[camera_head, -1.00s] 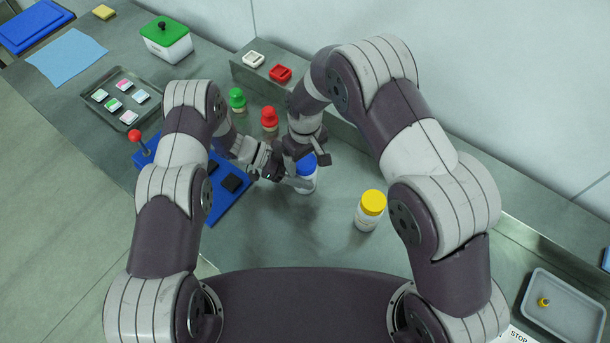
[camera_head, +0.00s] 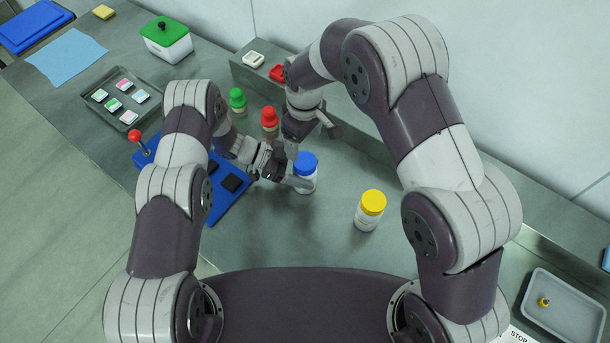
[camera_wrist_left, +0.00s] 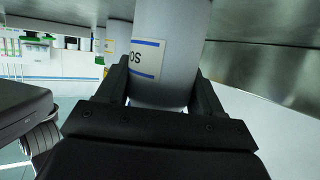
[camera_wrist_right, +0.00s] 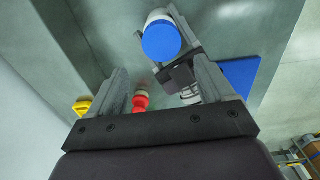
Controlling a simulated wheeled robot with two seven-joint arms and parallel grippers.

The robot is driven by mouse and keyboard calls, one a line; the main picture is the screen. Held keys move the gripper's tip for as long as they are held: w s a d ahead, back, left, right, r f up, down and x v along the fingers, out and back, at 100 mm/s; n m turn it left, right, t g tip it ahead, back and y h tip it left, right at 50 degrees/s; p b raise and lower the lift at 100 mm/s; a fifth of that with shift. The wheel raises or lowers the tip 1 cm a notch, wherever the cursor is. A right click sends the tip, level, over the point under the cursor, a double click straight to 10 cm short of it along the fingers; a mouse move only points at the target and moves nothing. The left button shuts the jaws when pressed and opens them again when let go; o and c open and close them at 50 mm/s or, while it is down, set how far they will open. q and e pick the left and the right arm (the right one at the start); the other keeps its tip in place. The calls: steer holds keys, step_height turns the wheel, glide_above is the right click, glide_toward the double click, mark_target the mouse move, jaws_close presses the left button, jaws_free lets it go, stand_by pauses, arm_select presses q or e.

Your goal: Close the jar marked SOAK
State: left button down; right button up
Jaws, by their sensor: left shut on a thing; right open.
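A white jar (camera_head: 305,183) with a blue lid (camera_head: 306,160) on top stands upright on the bench. My left gripper (camera_wrist_left: 160,88) is shut on the jar's body from the side. In the left wrist view, part of its label (camera_wrist_left: 146,59) shows, with the letters "OS"; the rest is hidden. My right gripper (camera_wrist_right: 163,75) is open and empty, above and behind the jar, apart from the lid. The lid also shows in the right wrist view (camera_wrist_right: 161,40). I cannot tell whether the lid is fully tight.
A yellow-lidded jar (camera_head: 370,212) stands to the right. Red-capped (camera_head: 269,119) and green-capped (camera_head: 237,99) bottles stand behind. A blue base (camera_head: 222,205) with a red-knobbed lever (camera_head: 135,137) lies left. A grey tray (camera_head: 570,318) is at far right. The bench between the two jars is clear.

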mark_target(305, 161)
steer(key=shift+s+r+n, duration=0.15)
steer(key=shift+r+n, duration=0.15)
steer(key=shift+n, duration=0.9)
steer(key=shift+s+d+n, duration=0.1)
steer(key=shift+d+n, duration=0.05)
steer(key=shift+n, duration=0.95)
steer(key=shift+f, duration=4.05)
